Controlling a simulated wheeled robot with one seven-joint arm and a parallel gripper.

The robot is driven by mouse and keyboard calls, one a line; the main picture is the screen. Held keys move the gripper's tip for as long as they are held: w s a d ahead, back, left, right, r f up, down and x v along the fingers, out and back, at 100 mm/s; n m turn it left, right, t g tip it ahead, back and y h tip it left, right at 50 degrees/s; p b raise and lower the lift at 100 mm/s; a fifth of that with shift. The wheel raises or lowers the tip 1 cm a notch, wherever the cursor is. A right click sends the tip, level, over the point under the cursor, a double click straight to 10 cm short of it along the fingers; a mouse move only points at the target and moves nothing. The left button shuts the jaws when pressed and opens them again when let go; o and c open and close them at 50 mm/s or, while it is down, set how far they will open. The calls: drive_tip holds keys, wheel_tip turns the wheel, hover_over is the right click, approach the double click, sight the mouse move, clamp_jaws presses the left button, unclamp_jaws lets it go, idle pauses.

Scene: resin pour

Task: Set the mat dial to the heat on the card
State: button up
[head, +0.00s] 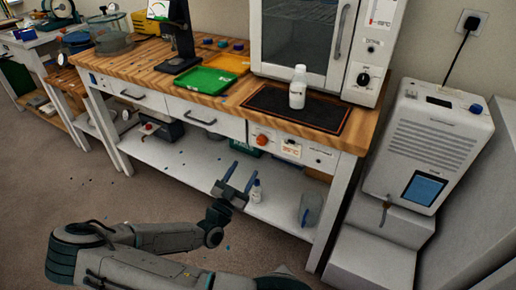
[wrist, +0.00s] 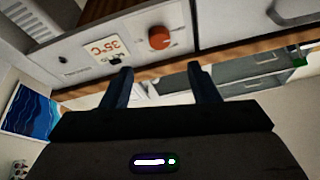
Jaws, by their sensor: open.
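The mat dial (head: 262,139) is an orange-red round knob on the white front panel under the bench top. It also shows in the wrist view (wrist: 159,38), where the picture is upside down. A small white card (head: 291,149) with red print is beside it; in the wrist view the card (wrist: 104,47) reads 35°C. The dial's pointer setting is too small to read. The dark heat mat (head: 262,100) lies on the bench above. My gripper (head: 240,172) is open and empty, below and in front of the panel. In the wrist view its fingers (wrist: 160,76) are apart from the dial.
A white bottle (head: 298,88) stands on the mat. An oven (head: 363,78) with its own black knob is behind it. Yellow (head: 228,63) and green (head: 204,80) trays lie to the left.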

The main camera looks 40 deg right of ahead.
sight(260, 143)
drive_tip(key=x, duration=1)
drive_tip(key=shift+d, duration=0.25)
drive_tip(key=c, duration=1)
